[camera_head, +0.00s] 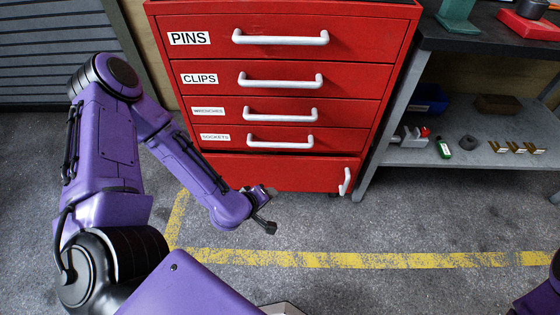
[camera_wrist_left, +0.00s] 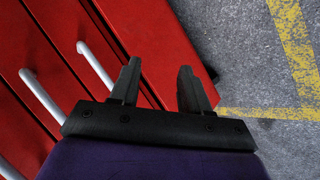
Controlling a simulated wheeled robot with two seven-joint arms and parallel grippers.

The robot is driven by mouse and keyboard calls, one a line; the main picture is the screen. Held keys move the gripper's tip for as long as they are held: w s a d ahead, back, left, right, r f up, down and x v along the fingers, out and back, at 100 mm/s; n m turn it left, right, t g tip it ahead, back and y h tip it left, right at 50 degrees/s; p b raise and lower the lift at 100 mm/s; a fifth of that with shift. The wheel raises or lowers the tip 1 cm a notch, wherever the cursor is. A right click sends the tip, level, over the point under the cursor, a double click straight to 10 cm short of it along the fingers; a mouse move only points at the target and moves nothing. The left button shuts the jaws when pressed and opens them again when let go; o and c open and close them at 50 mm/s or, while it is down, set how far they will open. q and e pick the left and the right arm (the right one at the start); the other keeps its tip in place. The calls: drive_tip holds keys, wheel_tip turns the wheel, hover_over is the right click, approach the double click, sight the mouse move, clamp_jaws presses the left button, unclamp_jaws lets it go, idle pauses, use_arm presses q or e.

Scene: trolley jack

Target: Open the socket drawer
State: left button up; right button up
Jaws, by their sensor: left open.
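The socket drawer (camera_head: 325,142) is the one labelled SOCKETS, lowest of the labelled drawers in the red cabinet, and looks shut. Its silver bar handle (camera_head: 280,143) runs across its front. My left gripper (camera_head: 268,212) is below and in front of it, near the bottom door, apart from the handle. In the left wrist view the gripper (camera_wrist_left: 158,88) has its two black fingers apart with nothing between them. Silver handles show to its left, the nearest one (camera_wrist_left: 96,66) apart from the fingers. My right gripper is not in view.
Drawers labelled PINS (camera_head: 350,33), CLIPS (camera_head: 350,78) and WRENCHES (camera_head: 345,112) are above, each with a handle. A red door (camera_head: 300,174) with a vertical handle is below. A grey shelf unit (camera_head: 400,150) stands close on the right. The floor (camera_head: 360,228) in front is clear.

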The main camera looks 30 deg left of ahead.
sight(279, 145)
use_arm(q)
drive_tip(key=w+a+n+t+b, duration=0.2)
drive_tip(key=w+a+b, duration=0.1)
drive_tip(key=w+b, duration=0.3)
drive_tip(key=w+a+n+t+y+b, duration=0.1)
drive_tip(key=w+a+n+t+b, duration=0.1)
drive_tip(key=w+b, duration=0.4)
drive_tip(key=w+a+f+n+t+y+b, duration=0.1)
drive_tip(key=w+a+n+t+b, duration=0.2)
drive_tip(key=w+b, duration=0.3)
drive_tip(key=shift+x, duration=0.95)
drive_tip(key=shift+w+a+r, duration=0.15)
drive_tip(key=shift+w+r, duration=0.15)
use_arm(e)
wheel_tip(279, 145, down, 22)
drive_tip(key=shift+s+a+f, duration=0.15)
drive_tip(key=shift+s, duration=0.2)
use_arm(q)
clamp_jaws()
